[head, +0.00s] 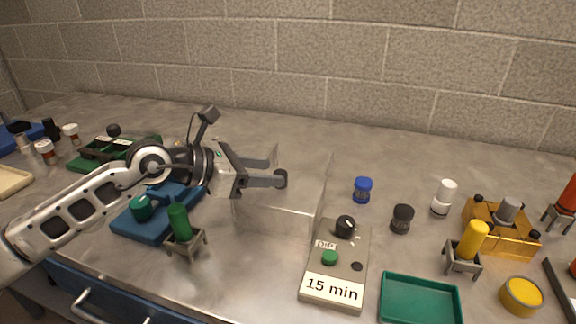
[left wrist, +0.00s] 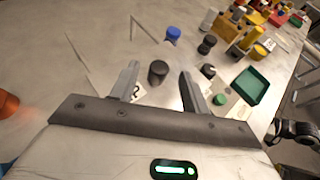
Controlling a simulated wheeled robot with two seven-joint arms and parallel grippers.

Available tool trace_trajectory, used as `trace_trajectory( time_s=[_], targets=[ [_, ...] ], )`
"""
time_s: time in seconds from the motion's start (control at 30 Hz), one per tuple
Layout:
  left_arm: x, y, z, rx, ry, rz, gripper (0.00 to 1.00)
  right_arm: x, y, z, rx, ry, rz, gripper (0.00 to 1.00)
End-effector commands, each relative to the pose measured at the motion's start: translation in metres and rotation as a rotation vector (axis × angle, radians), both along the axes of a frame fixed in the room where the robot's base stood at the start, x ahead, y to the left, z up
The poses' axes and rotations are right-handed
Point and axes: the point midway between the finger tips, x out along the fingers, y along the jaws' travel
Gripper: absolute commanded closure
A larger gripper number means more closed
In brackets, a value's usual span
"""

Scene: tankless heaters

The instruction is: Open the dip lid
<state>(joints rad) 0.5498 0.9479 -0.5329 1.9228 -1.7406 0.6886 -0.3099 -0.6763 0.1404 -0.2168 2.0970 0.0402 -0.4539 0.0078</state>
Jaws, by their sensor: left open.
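The dip station shows in the head view as a clear, see-through box (head: 315,190) behind a beige panel (head: 318,280) marked "DIP" and "15 min". The panel carries a black knob (head: 345,226) and a green button (head: 330,257). My left gripper (head: 262,170) is over the left part of the clear box, open. A dark round knob (head: 281,178) shows at its fingertips; in the left wrist view a dark knob (left wrist: 158,72) lies between the parted fingers (left wrist: 159,82). Contact cannot be told. The lid's edges are hard to see.
A blue-capped jar (head: 362,189) and a black-capped jar (head: 402,218) stand right of the box. A green tray (head: 420,300) lies at the front right.

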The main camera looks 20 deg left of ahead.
Motion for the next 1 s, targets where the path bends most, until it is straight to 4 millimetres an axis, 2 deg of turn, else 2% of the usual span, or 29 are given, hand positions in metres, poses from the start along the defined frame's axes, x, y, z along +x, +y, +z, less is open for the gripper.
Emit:
trace_trajectory(
  time_s=[0.1,0.3,0.7,0.73,0.87,0.9,1.0],
  targets=[
    [0.015,-0.017,-0.006,-0.004,0.0,-0.001,0.54,-0.001,-0.002,0.003,-0.014,0.004,0.006,1.0],
    [0.031,-0.034,-0.018,-0.002,0.0,-0.001,0.54,-0.001,-0.003,0.001,-0.027,0.008,0.011,1.0],
    [0.036,-0.039,-0.023,0.0,0.0,0.0,0.54,0.0,-0.004,0.002,-0.03,0.005,0.013,1.0],
    [0.036,-0.039,-0.022,0.0,0.0,0.0,0.59,0.0,-0.003,0.002,-0.029,0.005,0.014,1.0],
    [0.036,-0.039,-0.022,0.0,0.0,0.0,0.95,0.0,-0.003,0.002,-0.028,0.004,0.014,1.0],
    [0.036,-0.039,-0.022,0.0,0.0,0.0,1.0,0.0,-0.003,0.002,-0.028,0.004,0.014,1.0],
    [0.036,-0.038,-0.023,0.0,0.0,0.001,1.0,0.001,-0.003,0.002,-0.026,0.003,0.012,1.0]
  ],
)
